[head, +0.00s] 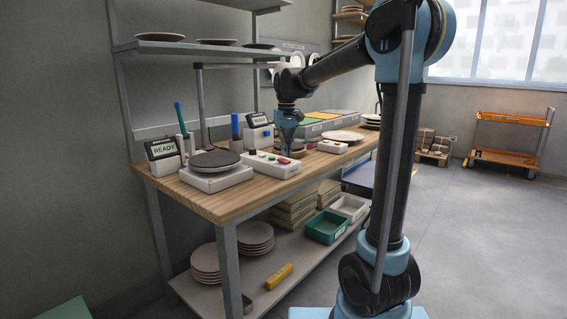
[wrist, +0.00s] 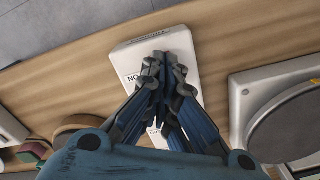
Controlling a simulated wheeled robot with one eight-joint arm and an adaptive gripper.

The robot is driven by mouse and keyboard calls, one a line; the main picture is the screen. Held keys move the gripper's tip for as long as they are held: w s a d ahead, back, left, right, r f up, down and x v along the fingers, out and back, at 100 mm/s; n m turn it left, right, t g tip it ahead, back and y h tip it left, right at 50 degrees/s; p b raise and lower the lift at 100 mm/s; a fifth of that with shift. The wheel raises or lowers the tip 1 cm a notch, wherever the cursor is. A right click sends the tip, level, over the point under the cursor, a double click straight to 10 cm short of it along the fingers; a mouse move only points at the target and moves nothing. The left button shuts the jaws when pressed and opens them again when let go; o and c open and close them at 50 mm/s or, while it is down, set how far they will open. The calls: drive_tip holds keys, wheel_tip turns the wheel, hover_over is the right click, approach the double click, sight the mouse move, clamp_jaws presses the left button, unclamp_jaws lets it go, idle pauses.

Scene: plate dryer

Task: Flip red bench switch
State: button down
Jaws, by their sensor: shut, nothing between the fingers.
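A white switch box (head: 262,166) lies on the wooden bench in the head view, with small green and red parts on top. A red switch (head: 284,160) shows at its right end, close to my gripper. My gripper (head: 287,151) points down over this box, shut and empty. In the wrist view the fingertips of my gripper (wrist: 161,60) are together over the white box (wrist: 187,42). They cover its middle, so the red switch is hidden there. I cannot tell whether the fingertips touch the box.
A scale with a round dark plate (head: 215,159) stands left of the box. A second white box (head: 332,147) and a pale plate (head: 343,136) lie to the right. Display units (head: 163,152) stand along the back. The bench's front edge (head: 240,208) is close to the box.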

sight(287, 161)
drive_tip(key=shift+r, duration=2.5)
drive_tip(key=shift+d, duration=0.1)
